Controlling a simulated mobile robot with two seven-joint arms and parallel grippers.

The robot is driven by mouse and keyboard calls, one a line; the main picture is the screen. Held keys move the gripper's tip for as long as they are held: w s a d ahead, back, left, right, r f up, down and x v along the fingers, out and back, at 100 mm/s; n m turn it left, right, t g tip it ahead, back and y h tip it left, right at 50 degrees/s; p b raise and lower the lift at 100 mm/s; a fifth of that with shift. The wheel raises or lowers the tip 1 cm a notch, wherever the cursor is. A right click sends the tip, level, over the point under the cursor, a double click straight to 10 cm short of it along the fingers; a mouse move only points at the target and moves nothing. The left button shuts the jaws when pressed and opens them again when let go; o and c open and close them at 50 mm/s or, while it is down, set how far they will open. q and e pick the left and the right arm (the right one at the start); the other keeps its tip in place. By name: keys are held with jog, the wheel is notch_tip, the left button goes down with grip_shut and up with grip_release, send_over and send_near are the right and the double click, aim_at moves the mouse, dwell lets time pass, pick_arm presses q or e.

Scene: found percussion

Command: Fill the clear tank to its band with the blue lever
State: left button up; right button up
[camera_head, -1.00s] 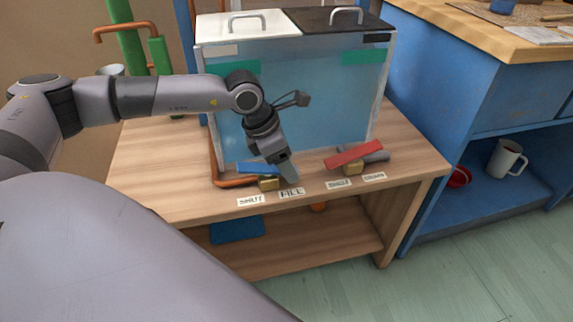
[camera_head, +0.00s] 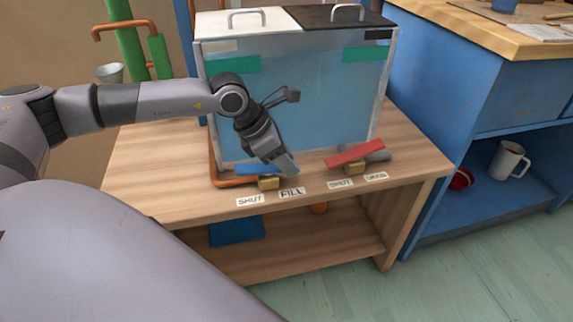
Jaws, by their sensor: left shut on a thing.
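The clear tank (camera_head: 310,120) stands on the wooden bench with bluish water behind its front wall. Green bands (camera_head: 235,64) cross its upper left and upper right. The exact water line is hard to make out. The blue lever (camera_head: 250,170) sits on a brass block (camera_head: 268,183) in front of the tank, behind the SHUT label (camera_head: 249,201) and FILL label (camera_head: 292,193). My left gripper (camera_head: 287,168) is shut on the lever's right end, which its fingers partly hide. My right gripper is not in view.
A red lever (camera_head: 355,154) on its own block stands to the right, with two labels before it. A copper pipe (camera_head: 235,183) runs by the tank's left foot. A blue cabinet (camera_head: 440,110) with a white mug (camera_head: 507,160) stands right of the bench.

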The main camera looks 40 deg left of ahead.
pick_arm(q)
jog(key=shift+s+a+f+t+b, duration=0.1)
jog(key=shift+a+f+t+b, duration=0.15)
jog(key=shift+b, duration=0.25)
jog(key=shift+r+t+h+b, duration=0.1)
jog(key=shift+t+h+b, duration=0.3)
jog(key=shift+b, duration=0.15)
jog(key=b, duration=0.1)
jog(key=t+h+b, duration=0.1)
jog(key=b, duration=0.1)
jog(key=shift+s+a+r+t, duration=0.15)
jog(key=shift+s+r+t, duration=0.1)
jog(key=shift+r, duration=0.1)
jog(key=shift+s+a+r+t+h+b, duration=0.15)
jog(key=shift+r+t+h+b, duration=0.35)
jog(key=shift+b, duration=0.35)
jog(key=shift+r+h, duration=0.1)
jog(key=shift+h, duration=0.2)
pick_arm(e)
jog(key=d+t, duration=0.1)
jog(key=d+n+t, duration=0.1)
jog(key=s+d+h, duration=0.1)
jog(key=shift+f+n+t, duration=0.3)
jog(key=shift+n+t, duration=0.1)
pick_arm(q)
jog(key=o, duration=1.1)
jog(key=shift+c, duration=0.2)
